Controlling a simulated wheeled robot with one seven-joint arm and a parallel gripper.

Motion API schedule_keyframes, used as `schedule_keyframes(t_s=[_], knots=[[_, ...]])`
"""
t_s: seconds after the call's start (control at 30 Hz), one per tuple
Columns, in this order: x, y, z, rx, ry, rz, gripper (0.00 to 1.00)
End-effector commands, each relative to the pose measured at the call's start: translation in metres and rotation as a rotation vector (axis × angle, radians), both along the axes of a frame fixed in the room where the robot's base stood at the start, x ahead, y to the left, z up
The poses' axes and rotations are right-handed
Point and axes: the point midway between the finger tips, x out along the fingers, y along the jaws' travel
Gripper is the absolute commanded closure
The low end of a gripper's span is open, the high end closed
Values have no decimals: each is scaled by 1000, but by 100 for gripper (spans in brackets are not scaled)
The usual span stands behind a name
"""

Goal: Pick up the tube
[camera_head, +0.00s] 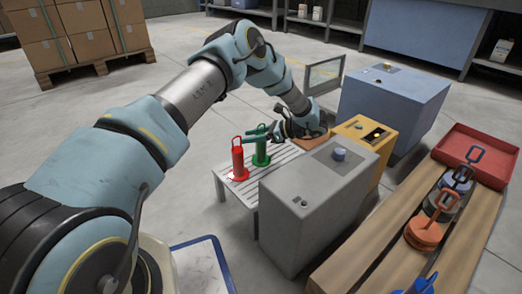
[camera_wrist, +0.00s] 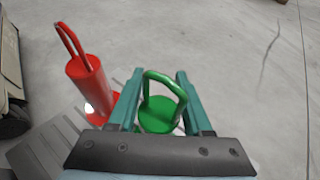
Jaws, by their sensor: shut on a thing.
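A green tube (camera_head: 261,153) with a round base and a looped handle stands upright over the slatted table (camera_head: 217,178). My gripper (camera_head: 262,134) reaches in from the right and is shut on its upper part. In the wrist view, my gripper's fingers (camera_wrist: 159,80) lie on either side of the green tube (camera_wrist: 158,113), with its handle loop between them. I cannot tell whether its base touches the slats. A red tube (camera_head: 238,163) of similar shape stands upright just left of it; it also shows in the wrist view (camera_wrist: 88,85).
A grey box (camera_head: 318,200) stands close on the right, with a yellow box (camera_head: 367,142) and a blue box (camera_head: 395,98) behind. A wooden bench (camera_head: 375,240) holds an orange handled piece (camera_head: 424,232) and a red tray (camera_head: 478,153). The floor left of the slatted table is clear.

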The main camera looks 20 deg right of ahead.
Motion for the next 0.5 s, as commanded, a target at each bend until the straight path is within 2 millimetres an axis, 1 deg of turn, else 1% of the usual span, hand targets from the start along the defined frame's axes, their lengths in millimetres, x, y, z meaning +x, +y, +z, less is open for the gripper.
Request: schedule_keyframes(t_s=[0.03,0.27,0.5], knots=[[0,0,0,0,0,0,74],[0,0,0,0,0,0,100],[0,0,0,0,0,0,100]])
